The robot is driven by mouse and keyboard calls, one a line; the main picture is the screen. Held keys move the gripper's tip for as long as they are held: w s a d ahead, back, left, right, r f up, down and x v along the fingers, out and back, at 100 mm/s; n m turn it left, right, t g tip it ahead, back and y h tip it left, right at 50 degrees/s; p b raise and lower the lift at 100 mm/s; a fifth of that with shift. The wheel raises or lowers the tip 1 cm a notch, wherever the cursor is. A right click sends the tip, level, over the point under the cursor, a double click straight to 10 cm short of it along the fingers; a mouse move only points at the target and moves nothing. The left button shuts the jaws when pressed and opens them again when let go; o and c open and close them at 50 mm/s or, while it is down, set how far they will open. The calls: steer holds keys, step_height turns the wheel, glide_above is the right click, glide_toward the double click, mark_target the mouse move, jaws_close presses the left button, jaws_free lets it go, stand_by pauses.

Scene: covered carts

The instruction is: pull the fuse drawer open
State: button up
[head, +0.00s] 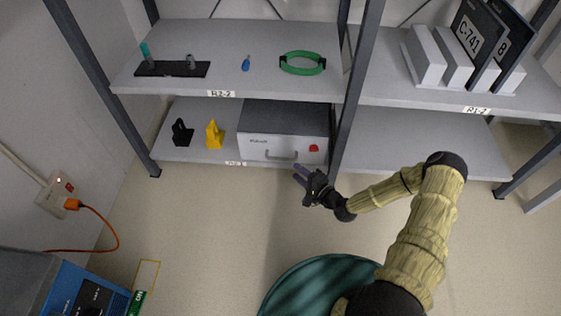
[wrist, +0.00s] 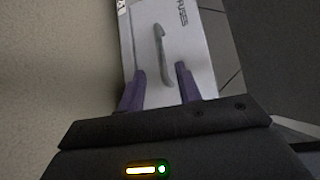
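The fuse drawer (head: 285,148) is the pale front of a dark-topped box on the lower shelf in the head view. It looks shut. Its handle (head: 267,155) is a pale bar on the front, and a red button (head: 314,148) is at its right. In the wrist view the drawer front (wrist: 190,50) bears the word FUSES, and the grey handle (wrist: 161,55) stands out from it. My gripper (head: 300,174) is just in front of the box, below its right part. Its purple fingers (wrist: 160,74) are open and empty, apart on both sides of the handle's line, short of gripping it.
A shelf post (head: 351,95) stands close to the right of the box. A black holder (head: 182,132) and a yellow holder (head: 214,135) sit left of it. The upper shelf (head: 225,85) overhangs the box.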

mark_target(280, 158)
steer(key=b+x, duration=0.4)
steer(key=x, duration=0.5)
steer(key=shift+w+a+f, duration=0.1)
steer(key=shift+w+a, duration=0.15)
steer(key=shift+w, duration=0.05)
steer(key=shift+w+a, duration=0.25)
steer(key=shift+w, duration=0.05)
jaws_close()
